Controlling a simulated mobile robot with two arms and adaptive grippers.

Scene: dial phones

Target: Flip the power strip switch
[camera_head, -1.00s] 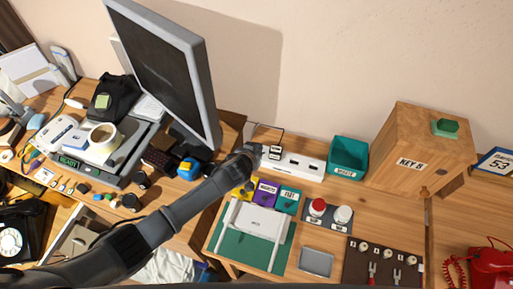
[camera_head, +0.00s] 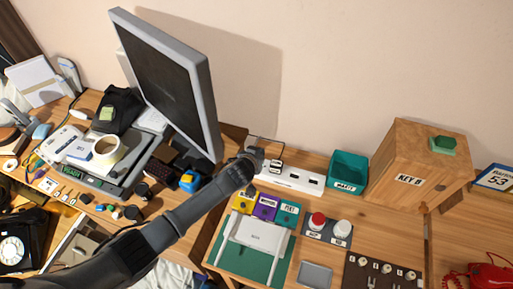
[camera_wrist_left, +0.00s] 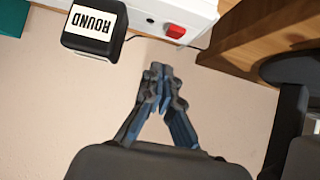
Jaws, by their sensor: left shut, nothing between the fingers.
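The white power strip (camera_head: 301,180) lies on the desk against the wall, right of the monitor. In the left wrist view the power strip (camera_wrist_left: 196,10) crosses the top, and its red switch (camera_wrist_left: 175,31) sits near its end. A black plug block marked ROUND (camera_wrist_left: 95,27) is beside the switch. My left gripper (camera_head: 256,155) is at the strip's left end, where it hides the switch in the head view. In the wrist view my left gripper (camera_wrist_left: 160,72) is shut and empty, its tips apart from the switch in the picture. My right gripper is out of view.
The monitor (camera_head: 168,82) stands left of the strip. A teal bin (camera_head: 348,171) and a wooden KEY 8 box (camera_head: 417,164) stand to its right. In front are coloured labelled blocks (camera_head: 264,207), a white router (camera_head: 262,234) and round red and white buttons (camera_head: 318,220).

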